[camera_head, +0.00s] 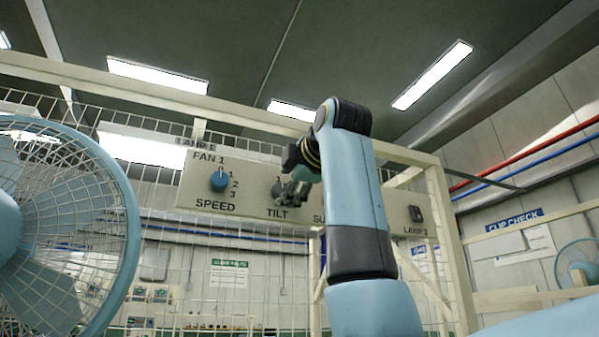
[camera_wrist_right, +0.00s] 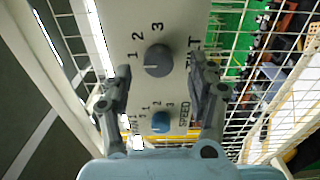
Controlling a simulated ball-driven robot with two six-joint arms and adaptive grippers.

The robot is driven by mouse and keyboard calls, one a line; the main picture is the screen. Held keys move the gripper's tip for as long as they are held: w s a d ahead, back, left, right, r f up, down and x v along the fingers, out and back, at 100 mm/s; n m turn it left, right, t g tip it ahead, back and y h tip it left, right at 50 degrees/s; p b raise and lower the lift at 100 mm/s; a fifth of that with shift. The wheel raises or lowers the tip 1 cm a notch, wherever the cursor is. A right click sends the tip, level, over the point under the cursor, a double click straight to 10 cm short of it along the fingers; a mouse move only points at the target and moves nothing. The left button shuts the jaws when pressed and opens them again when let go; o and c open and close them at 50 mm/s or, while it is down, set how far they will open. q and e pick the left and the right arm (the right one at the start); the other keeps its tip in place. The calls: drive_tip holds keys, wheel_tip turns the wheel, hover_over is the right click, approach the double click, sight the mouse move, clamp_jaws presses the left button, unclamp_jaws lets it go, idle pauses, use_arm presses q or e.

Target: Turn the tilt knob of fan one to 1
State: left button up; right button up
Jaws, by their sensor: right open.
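The grey tilt knob (camera_wrist_right: 158,60) of fan one sits on a pale panel (camera_wrist_right: 125,25) with the numbers 1, 2 and 3 beside it. I cannot tell for sure which number it points to. In the head view the tilt knob (camera_head: 278,188) shows just left of my right gripper (camera_head: 291,192), above the TILT label. My right gripper (camera_wrist_right: 160,72) is open in the right wrist view, with one finger on each side of the knob and gaps visible. Whether it touches the knob is unclear. My left gripper is not in view.
The blue speed knob (camera_wrist_right: 161,122) is close to the tilt knob; it is also in the head view (camera_head: 218,180). My right arm hides part of the panel. A large blue fan (camera_head: 60,225) stands at left. A wire mesh (camera_head: 190,262) lies around the panel.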

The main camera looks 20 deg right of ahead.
drive_tip(key=s, duration=0.9)
drive_tip(key=shift+d, duration=0.15)
drive_tip(key=shift+w, duration=0.1)
